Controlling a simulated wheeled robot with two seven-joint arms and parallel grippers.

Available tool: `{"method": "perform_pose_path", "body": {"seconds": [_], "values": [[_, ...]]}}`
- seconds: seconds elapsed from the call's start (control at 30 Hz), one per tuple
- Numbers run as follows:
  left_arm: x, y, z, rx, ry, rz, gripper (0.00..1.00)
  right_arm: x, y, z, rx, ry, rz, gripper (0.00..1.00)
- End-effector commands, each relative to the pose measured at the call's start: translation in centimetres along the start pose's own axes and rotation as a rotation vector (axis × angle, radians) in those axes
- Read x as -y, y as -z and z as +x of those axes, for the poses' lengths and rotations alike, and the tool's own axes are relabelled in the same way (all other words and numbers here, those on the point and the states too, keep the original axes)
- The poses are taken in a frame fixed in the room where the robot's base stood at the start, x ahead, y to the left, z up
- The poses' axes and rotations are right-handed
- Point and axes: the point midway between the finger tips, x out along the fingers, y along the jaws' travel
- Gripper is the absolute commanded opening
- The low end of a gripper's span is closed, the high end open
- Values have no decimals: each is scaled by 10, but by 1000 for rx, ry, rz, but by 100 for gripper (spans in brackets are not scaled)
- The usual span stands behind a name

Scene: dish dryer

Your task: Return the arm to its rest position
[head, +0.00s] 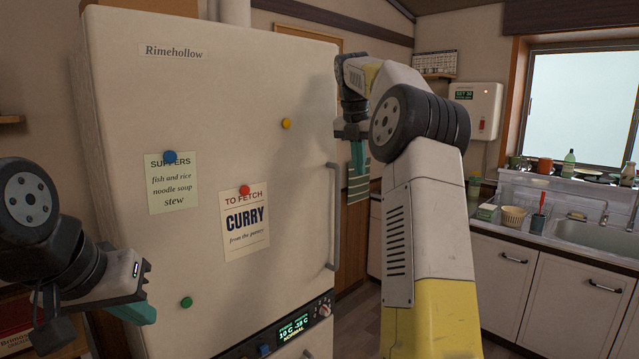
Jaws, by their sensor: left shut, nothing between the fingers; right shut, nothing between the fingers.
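My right arm rises on the right side of the head view, in front of the right edge of the fridge (240,90). Its gripper (358,165) points down with teal fingers, shut and empty, beside the fridge's upper door handle. Whether it touches the fridge cannot be told. My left gripper (130,312) is low at the left edge, in front of the fridge's lower left. Its teal fingers point right and are shut on nothing.
The fridge carries notes, several round magnets, a door handle (333,215) and a control panel (295,328). A counter with a sink (590,232), a cup (513,216) and a dish rack stands at the right. Some floor shows between fridge and counter.

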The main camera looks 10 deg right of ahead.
Motion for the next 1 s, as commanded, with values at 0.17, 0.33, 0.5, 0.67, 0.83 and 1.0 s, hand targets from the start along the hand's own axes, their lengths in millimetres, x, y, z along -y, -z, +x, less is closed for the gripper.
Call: {"method": "perform_pose_path", "body": {"seconds": [0.17, 0.33, 0.5, 0.67, 0.83, 1.0], "values": [[0, 0, 0, 0, 0, 0, 0, -1, 10, -10, 10, -13, 57, 0], [0, 0, 0, 0, 0, 0, 0, -1, 58, -38, 32, -79, 351, 0], [0, 0, 0, 0, 0, 0, 0, 12, 133, -53, -2, -186, 804, 0], [0, 0, 0, 0, 0, 0, 0, 36, 208, -47, -105, -279, 1261, 0], [0, 0, 0, 0, 0, 0, 0, 65, 288, -21, -289, -337, 1752, 0], [0, 0, 0, 0, 0, 0, 0, 87, 349, 11, -479, -332, 2133, 0]]}}
